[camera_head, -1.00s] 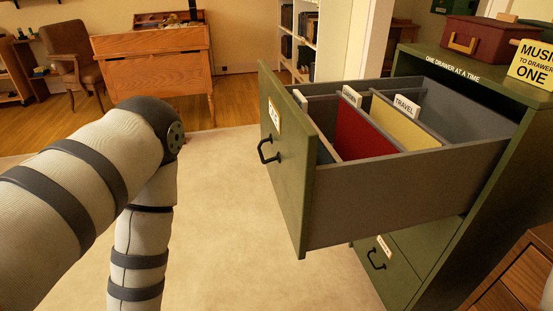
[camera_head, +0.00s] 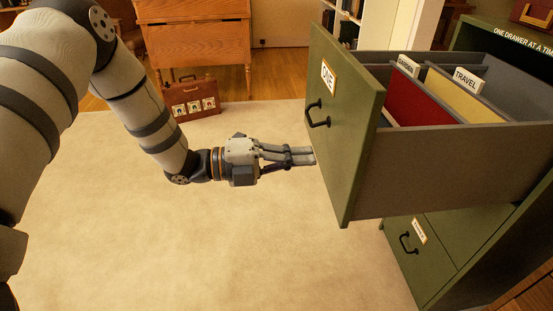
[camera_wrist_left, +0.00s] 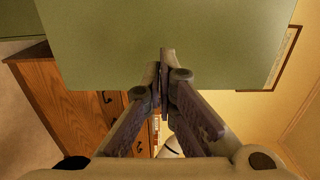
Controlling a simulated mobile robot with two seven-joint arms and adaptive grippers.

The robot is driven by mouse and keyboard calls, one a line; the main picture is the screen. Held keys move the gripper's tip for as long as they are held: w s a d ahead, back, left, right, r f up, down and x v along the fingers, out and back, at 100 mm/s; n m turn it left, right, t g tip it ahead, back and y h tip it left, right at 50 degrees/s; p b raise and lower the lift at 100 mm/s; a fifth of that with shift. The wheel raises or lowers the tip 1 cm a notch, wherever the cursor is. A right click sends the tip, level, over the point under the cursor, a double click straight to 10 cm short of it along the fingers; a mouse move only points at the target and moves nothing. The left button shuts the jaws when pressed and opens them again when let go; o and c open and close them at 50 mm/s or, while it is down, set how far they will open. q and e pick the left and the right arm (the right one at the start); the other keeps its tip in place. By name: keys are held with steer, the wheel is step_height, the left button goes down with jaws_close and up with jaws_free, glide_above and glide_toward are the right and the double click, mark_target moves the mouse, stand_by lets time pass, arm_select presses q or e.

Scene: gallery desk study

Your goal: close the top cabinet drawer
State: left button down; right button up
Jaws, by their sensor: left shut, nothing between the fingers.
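The top cabinet drawer (camera_head: 345,150) is pulled far out of the green cabinet. Its green front carries a black handle (camera_head: 318,116) and a label reading ONE. Red and yellow dividers stand inside it. My left gripper (camera_head: 312,156) is shut and empty, its fingertips at the left side of the drawer front, below the handle. In the left wrist view the shut fingertips (camera_wrist_left: 165,55) overlap the green drawer front (camera_wrist_left: 160,25). I cannot tell whether they touch it. My right gripper is not in view.
A lower drawer (camera_head: 425,250) with its own black handle sits below. A wooden desk (camera_head: 195,35) and a brown case (camera_head: 192,100) stand at the back. Wooden furniture (camera_head: 525,295) is at the bottom right corner. The carpet (camera_head: 200,240) left of the drawer is clear.

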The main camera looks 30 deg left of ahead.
mark_target(343, 156)
arm_select(q)
steer(key=shift+x, duration=2.6)
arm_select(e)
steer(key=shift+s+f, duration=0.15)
arm_select(q)
steer(key=shift+w+d, duration=0.1)
